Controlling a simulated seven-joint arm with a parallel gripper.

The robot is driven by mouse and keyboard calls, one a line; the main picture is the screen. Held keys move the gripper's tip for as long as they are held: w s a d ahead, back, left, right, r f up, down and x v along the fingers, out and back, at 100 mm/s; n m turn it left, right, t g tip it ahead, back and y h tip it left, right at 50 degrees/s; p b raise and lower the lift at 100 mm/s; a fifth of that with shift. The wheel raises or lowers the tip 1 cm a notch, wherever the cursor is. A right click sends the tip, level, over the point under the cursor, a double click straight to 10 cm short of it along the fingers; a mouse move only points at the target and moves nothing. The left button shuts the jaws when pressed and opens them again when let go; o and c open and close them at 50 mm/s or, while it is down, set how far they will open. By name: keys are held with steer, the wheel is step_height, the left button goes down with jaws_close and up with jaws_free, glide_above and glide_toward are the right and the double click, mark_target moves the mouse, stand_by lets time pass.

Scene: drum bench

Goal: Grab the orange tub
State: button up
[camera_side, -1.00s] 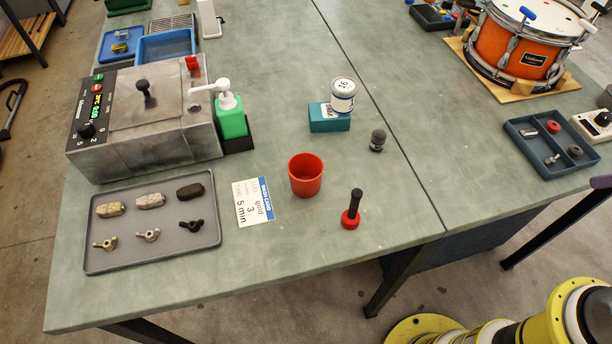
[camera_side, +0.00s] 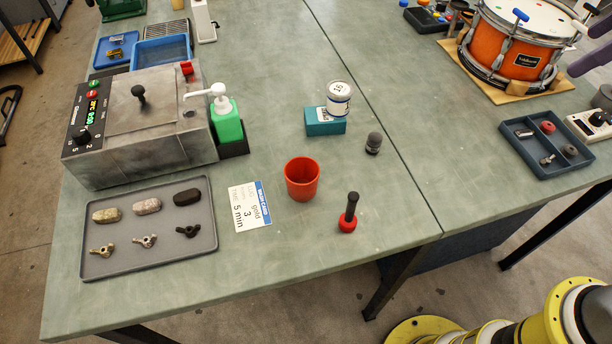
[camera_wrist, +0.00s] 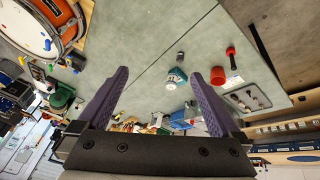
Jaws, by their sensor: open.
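The orange tub (camera_side: 302,180) is a round, open-topped, red-orange cup standing upright on the green bench, right of a white card and behind a red-and-black stamp-like tool. In the wrist view the tub (camera_wrist: 217,75) shows small, beyond the tip of the right-hand finger and apart from it. My gripper (camera_wrist: 157,85) has two purple fingers spread wide with nothing between them. It is high above the bench and well away from the tub. In the side view only a bit of purple shows at the right edge, so the gripper there is mostly out of frame.
The bench front is clear.

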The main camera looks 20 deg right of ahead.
steer(key=w+a+n+g, duration=0.1)
steer(key=w+a+n, duration=0.2)
steer(key=w+a, duration=0.55)
steer(key=n+g, duration=0.4)
steer(key=n, duration=0.2)
glide_above(302, 181)
steer(key=s, duration=0.2)
steer(key=shift+h, duration=0.4)
steer(key=f, duration=2.8)
steer(key=shift+w+a+f, duration=0.15)
steer(key=shift+a+f, duration=0.1)
steer(key=shift+f, duration=0.15)
steer(key=shift+s+f, duration=0.2)
steer(key=shift+f, duration=2.5)
steer(key=c, duration=1.1)
